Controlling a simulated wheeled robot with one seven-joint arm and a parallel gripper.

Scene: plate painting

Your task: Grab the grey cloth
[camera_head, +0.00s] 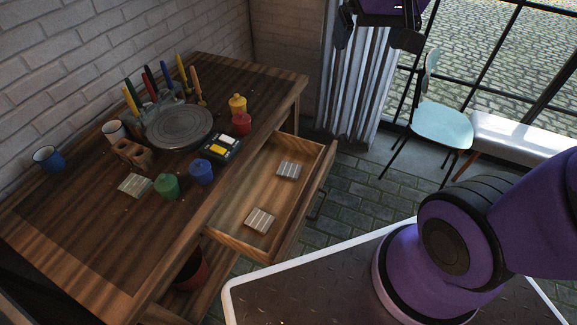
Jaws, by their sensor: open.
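My gripper (376,34) hangs at the top edge of the view, partly cut off, with its dark fingers apart and nothing between them. Two small folded, striped, pale grey cloths lie apart in the open drawer: a far one (288,170) and a near one (260,220). A third folded cloth (134,186), greenish grey with pale stripes, lies on the tabletop at the left. Which of these is the task's grey cloth I cannot tell for sure. My gripper is well away from all of them, up and to the right in the picture.
The wooden table (80,237) holds a grey round turntable (179,127), upright brushes, paint pots, mugs, a wooden holder (132,154) and a palette box (222,146). The drawer (235,187) sticks out to the right. A chair (441,124) and bench (520,138) stand by the window.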

